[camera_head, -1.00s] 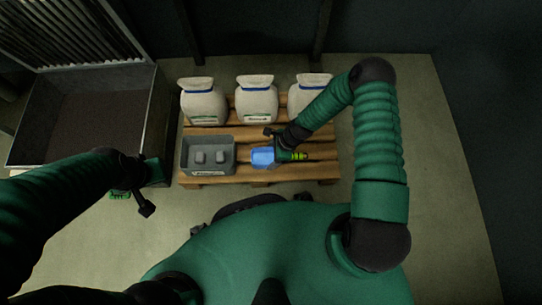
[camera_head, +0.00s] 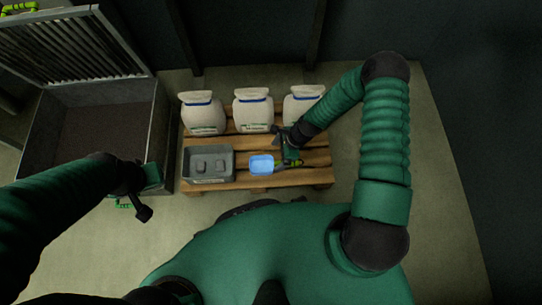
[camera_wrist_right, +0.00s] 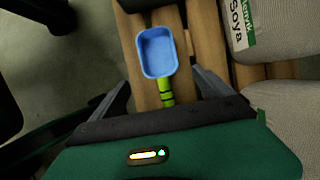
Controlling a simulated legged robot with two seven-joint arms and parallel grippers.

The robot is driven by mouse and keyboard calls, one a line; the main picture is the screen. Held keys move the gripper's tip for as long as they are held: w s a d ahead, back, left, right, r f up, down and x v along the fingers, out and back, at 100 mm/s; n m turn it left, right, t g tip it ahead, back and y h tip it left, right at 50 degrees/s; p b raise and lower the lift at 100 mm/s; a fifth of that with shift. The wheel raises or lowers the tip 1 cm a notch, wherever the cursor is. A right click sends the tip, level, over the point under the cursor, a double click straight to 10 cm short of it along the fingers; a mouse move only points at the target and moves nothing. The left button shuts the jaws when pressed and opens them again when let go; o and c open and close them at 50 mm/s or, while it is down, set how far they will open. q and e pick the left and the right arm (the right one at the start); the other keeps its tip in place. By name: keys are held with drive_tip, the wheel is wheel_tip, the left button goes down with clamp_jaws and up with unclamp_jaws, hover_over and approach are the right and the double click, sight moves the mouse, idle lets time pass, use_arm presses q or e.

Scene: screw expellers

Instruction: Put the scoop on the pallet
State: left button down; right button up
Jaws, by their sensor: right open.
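The scoop, with a blue bowl (camera_head: 261,165) and a green-and-black handle, lies on the wooden pallet (camera_head: 257,184) to the right of the grey bin. My right gripper (camera_head: 287,147) is just above the handle. In the right wrist view the open fingers (camera_wrist_right: 163,98) stand apart on either side of the green handle (camera_wrist_right: 166,92), and the blue bowl (camera_wrist_right: 158,52) lies beyond them. My left gripper (camera_head: 147,192) is off the pallet's left side, over the floor; its jaws are too dark to read.
A grey bin (camera_head: 208,179) with two grey blocks stands on the pallet's left front. Several white sacks (camera_head: 253,112) stand along its back; one shows in the wrist view (camera_wrist_right: 280,30). A large metal hopper (camera_head: 155,130) is at the left. Floor at the right is clear.

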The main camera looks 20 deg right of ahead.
drive_tip(key=s+d+r+n+h, duration=0.1)
drive_tip(key=s+r+n, duration=0.1)
drive_tip(key=r+n, duration=0.5)
drive_tip(key=s+d+r+n+t+h, duration=0.1)
drive_tip(key=s+r+n, duration=0.2)
drive_tip(key=r+n, duration=0.4)
drive_tip(key=s+d+r+n+h, duration=0.1)
drive_tip(key=r+n, duration=0.6)
drive_tip(key=r, duration=1)
drive_tip(key=shift+s+r+h+p, duration=0.4)
drive_tip(key=shift+s+h, duration=0.2)
drive_tip(key=shift+s, duration=0.6)
drive_tip(key=shift+a+r, duration=0.1)
